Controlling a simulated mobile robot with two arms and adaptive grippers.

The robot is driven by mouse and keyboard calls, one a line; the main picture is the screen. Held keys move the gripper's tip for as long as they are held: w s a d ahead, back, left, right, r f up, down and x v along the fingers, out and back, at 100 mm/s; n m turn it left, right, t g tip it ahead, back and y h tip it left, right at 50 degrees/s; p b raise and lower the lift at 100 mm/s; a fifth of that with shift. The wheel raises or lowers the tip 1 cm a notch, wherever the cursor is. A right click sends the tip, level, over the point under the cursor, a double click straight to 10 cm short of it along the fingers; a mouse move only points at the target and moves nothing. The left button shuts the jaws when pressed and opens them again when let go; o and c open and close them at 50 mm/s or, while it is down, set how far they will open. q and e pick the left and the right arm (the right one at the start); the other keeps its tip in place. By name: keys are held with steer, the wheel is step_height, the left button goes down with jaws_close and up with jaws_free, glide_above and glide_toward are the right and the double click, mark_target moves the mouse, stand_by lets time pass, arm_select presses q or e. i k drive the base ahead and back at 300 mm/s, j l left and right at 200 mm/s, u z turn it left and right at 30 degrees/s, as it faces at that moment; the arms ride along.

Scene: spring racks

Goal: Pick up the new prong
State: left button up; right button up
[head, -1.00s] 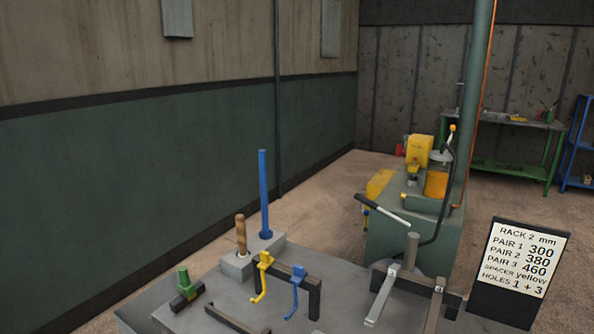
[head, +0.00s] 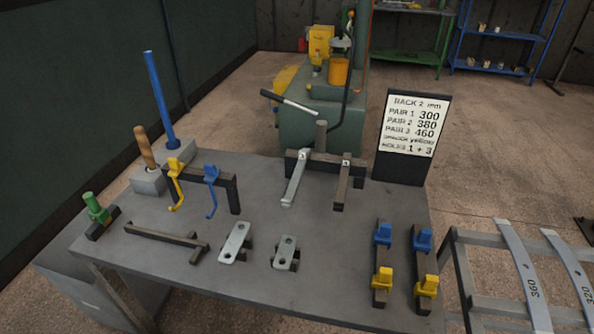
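No part is labelled as the new prong, so I cannot tell for certain which it is. At the back middle of the grey table, a dark holder (head: 298,164) bears a bright steel bar (head: 294,183) and a darker, browner bar (head: 342,186). Both bars stick out toward the front. A dark bar with a bent end (head: 160,237) lies on the table at the left. Neither of my grippers shows in the head view.
The table (head: 215,283) also bears yellow (head: 175,180) and blue (head: 211,190) hooks, two holed plates (head: 235,243) (head: 286,254), a green-topped tool (head: 97,210), two blue-and-yellow blocks (head: 382,265) (head: 424,270) and a sign (head: 413,137). A rack (head: 462,268) stands right.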

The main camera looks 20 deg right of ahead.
mark_target(287, 202)
steer(key=z, duration=3.4)
steer(key=u, duration=2.7)
steer(key=k+z, duration=0.15)
steer(key=z, duration=0.25)
steer(key=k+z, duration=0.2)
steer(key=z, duration=0.2)
